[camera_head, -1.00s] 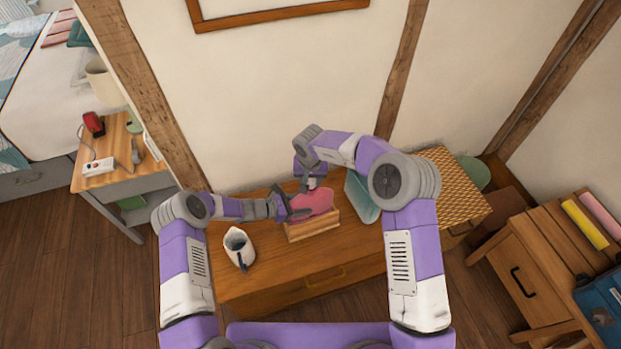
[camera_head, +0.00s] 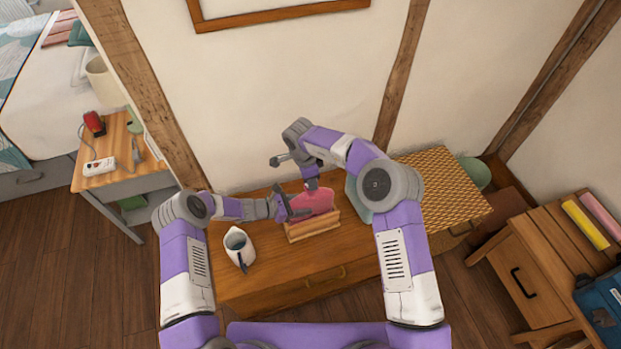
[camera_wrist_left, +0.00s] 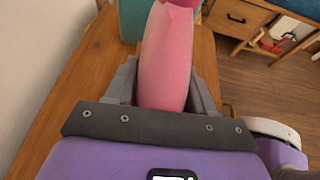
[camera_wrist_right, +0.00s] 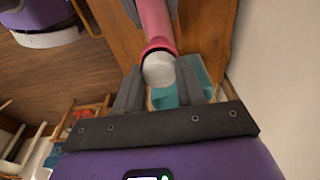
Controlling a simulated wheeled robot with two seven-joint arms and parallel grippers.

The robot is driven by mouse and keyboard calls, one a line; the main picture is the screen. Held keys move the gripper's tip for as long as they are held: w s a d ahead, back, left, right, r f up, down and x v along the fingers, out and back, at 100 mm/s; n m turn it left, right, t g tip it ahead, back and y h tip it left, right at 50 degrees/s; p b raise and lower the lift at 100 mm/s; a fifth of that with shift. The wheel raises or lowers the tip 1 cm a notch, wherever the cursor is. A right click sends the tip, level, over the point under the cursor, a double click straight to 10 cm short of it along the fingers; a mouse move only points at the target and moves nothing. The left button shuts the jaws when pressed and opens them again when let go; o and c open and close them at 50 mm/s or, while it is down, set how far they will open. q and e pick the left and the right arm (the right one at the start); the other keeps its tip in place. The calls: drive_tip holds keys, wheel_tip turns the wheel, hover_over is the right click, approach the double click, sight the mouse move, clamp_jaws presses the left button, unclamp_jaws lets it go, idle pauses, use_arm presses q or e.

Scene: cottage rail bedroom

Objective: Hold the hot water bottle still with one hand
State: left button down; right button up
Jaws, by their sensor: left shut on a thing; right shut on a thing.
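The pink hot water bottle (camera_head: 316,202) stands in a low wooden holder (camera_head: 318,226) on the dresser. It fills the space between the fingers of my left gripper (camera_wrist_left: 163,88), which is shut on its body from the left. In the head view my left gripper (camera_head: 290,208) is at the bottle's left side. My right gripper (camera_head: 312,187) is above the bottle. In the right wrist view a pale stopper (camera_wrist_right: 158,69) at the end of the pink neck sits between the fingers of my right gripper (camera_wrist_right: 160,95), which is shut on it.
A white jug (camera_head: 237,246) stands on the dresser (camera_head: 270,283), left of the holder. A teal item (camera_head: 357,195) stands right of the bottle, partly hidden by my right arm. A woven-topped box (camera_head: 445,185) is farther right. The wall is close behind.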

drive_tip(key=m+g, duration=0.1)
drive_tip(key=m, duration=0.5)
drive_tip(key=shift+w+m, duration=0.1)
drive_tip(key=shift+m, duration=0.2)
drive_tip(key=m, duration=0.6)
drive_tip(key=shift+f+g+y, duration=0.1)
drive_tip(key=shift+g+y, duration=0.2)
drive_tip(key=shift+g, duration=0.1)
drive_tip(key=m, duration=0.5)
drive_tip(key=shift+d+m+y, duration=0.1)
drive_tip(key=shift+m+y, duration=0.3)
drive_tip(key=m, duration=0.3)
drive_tip(key=shift+m, duration=0.3)
drive_tip(key=m+y, duration=0.1)
drive_tip(key=m, duration=0.2)
drive_tip(key=shift+m, duration=0.3)
drive_tip(key=m, duration=0.5)
drive_tip(key=m+t, duration=0.1)
drive_tip(key=m, duration=0.6)
drive_tip(key=shift+y, duration=0.4)
drive_tip(key=m, duration=0.5)
drive_tip(key=shift+s+t, duration=0.2)
drive_tip(key=shift+t, duration=0.2)
drive_tip(key=m, duration=0.6)
drive_tip(key=shift+f+t, duration=0.1)
drive_tip(key=shift+t, duration=0.3)
